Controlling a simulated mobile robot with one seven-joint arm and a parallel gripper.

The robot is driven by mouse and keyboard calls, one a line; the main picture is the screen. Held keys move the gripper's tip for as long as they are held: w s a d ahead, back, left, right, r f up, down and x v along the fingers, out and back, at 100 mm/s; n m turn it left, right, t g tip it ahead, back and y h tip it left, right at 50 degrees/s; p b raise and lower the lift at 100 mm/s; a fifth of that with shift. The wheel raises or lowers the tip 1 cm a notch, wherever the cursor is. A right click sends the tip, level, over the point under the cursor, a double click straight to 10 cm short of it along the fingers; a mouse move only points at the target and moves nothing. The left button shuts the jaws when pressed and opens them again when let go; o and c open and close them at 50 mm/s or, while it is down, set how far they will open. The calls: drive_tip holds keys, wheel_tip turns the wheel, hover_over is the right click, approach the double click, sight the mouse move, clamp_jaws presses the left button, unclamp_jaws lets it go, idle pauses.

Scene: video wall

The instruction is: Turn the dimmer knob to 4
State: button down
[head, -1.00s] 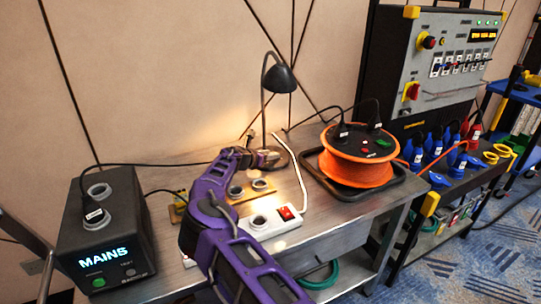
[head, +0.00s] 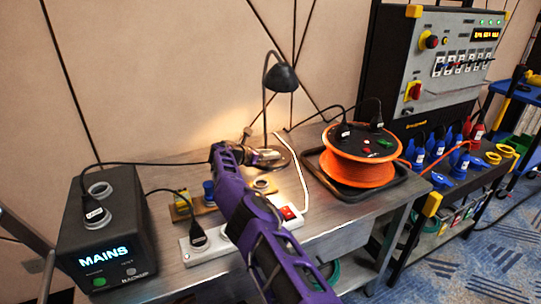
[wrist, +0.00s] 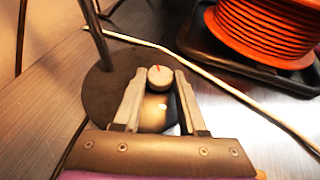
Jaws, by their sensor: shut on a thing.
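The desk lamp has a black shade (head: 281,78) on a thin curved stem and a dark round base (wrist: 98,105). In the wrist view, the dimmer knob (wrist: 160,78) is a small pale round knob with a red mark near its top edge, at the lamp base. My gripper (wrist: 159,80) is shut on the knob, one finger on each side. In the head view, my gripper (head: 268,156) is at the lamp base and hides the knob. No scale numbers are legible around the knob.
A white power strip (head: 285,240) with a red switch and a wooden socket board (head: 238,197) lie in front. An orange cable reel (head: 362,170) on a black tray stands right. A black MAINS box (head: 120,220) stands left. A white cable runs beside the lamp.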

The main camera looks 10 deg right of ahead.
drive_tip(key=shift+a+r, duration=0.1)
drive_tip(key=shift+a, duration=0.15)
drive_tip(key=c, duration=0.6)
unclamp_jaws()
drive_tip(key=shift+r, duration=0.1)
drive_tip(key=shift+o, duration=0.8)
drive_tip(key=shift+d, duration=0.1)
drive_tip(key=shift+s+a+r+p, duration=0.2)
drive_tip(key=shift+a+r+p, duration=0.1)
drive_tip(key=shift+p, duration=0.3)
drive_tip(key=p+v, duration=0.4)
drive_tip(key=v, duration=1.2)
drive_tip(key=shift+s+a, duration=0.25)
drive_tip(key=shift+f, duration=0.15)
